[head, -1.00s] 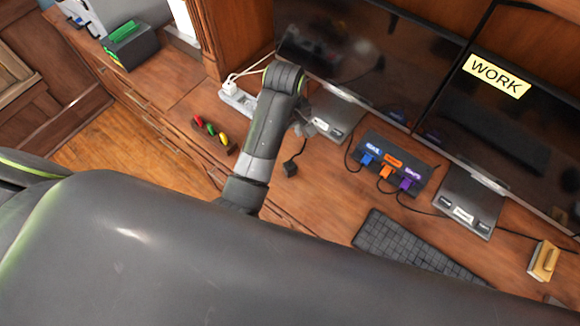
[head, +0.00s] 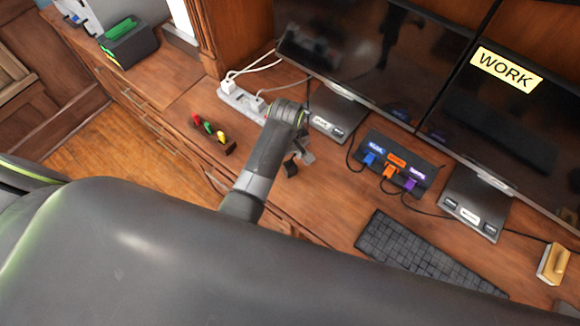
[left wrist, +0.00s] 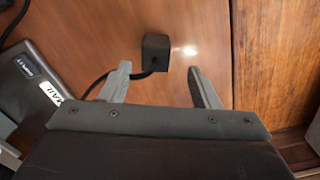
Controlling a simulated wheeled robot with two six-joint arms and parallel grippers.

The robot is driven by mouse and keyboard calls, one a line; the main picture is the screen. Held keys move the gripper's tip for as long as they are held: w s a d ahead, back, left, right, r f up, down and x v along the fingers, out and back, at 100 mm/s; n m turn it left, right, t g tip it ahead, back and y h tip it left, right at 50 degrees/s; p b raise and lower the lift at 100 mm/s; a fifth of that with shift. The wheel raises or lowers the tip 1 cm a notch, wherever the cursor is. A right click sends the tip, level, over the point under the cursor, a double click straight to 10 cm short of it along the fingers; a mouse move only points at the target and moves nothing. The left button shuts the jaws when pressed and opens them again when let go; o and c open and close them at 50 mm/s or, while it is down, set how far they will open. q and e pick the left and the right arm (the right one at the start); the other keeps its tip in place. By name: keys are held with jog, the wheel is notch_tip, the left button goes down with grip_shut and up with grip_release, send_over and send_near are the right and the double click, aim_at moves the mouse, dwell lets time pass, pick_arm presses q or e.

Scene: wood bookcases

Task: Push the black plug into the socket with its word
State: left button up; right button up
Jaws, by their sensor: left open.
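The black plug (head: 290,168) lies on the wood desk, with a dark cable running from it. In the left wrist view the black plug (left wrist: 155,48) sits just beyond and between the fingertips, and its cable runs off to the left past the left finger. My left gripper (head: 306,156) is open and close above the plug; in the left wrist view the gripper (left wrist: 159,70) has nothing between its fingers. A white power strip (head: 240,100) with white plugs in it lies at the back left of the desk. My right gripper is not seen.
A grey monitor base (head: 336,113) stands behind the plug; its label reads MAIL in the left wrist view (left wrist: 51,92). A black box (head: 412,160) with blue, orange and purple plugs stands to the right. A keyboard (head: 425,258) lies nearer. The right screen has a WORK sign (head: 507,70).

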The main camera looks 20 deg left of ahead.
aim_at(290, 165)
pick_arm(q)
jog(key=f, duration=0.3)
jog(key=shift+d+p, duration=0.3)
jog(key=shift+d, duration=0.1)
jog(key=shift+f, duration=0.8)
jog(key=c, duration=1.1)
jog(key=shift+c, duration=0.3)
jog(key=shift+r, duration=0.2)
